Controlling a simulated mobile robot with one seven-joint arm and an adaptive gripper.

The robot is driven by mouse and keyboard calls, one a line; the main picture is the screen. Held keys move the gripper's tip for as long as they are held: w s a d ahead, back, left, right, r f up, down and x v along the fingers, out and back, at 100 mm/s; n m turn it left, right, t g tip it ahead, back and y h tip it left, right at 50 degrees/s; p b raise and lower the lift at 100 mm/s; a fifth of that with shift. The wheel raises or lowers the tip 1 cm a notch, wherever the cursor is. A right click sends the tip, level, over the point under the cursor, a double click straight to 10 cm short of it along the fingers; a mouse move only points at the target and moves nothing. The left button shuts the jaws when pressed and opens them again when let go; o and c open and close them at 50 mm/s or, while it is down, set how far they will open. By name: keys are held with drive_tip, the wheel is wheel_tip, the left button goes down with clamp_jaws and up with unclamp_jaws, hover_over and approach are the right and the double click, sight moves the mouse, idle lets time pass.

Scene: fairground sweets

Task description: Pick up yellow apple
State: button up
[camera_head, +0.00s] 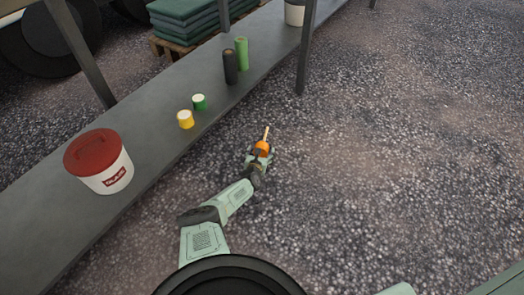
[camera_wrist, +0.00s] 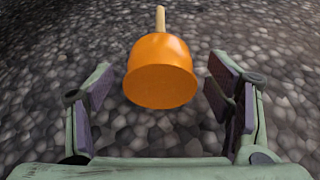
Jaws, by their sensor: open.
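The apple (camera_wrist: 160,72) is a glossy orange-yellow body with a flat end facing the wrist camera and a pale stick pointing away. It also shows in the head view (camera_head: 262,147), right at the end of my arm. My gripper (camera_head: 257,159) is open. In the wrist view its two dark-padded fingers stand left and right of the apple, with a visible gap on each side. No finger appears to touch it. I cannot tell whether the apple rests on anything.
A long grey counter (camera_head: 60,215) runs diagonally at the left. On it stand a white bucket with red lid (camera_head: 100,160), a yellow roll (camera_head: 185,119), a green roll (camera_head: 199,102), a black cylinder (camera_head: 230,67) and a green cylinder (camera_head: 242,53). Gravel ground (camera_head: 400,150) at right is clear.

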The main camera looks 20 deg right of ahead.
sight(264, 140)
drive_tip(key=shift+b+x, duration=0.6)
drive_tip(key=shift+x, duration=0.55)
drive_tip(key=shift+w+d, duration=0.1)
drive_tip(key=shift+w, duration=0.05)
drive_tip(key=shift+c, duration=0.2)
drive_tip(key=c, duration=1.4)
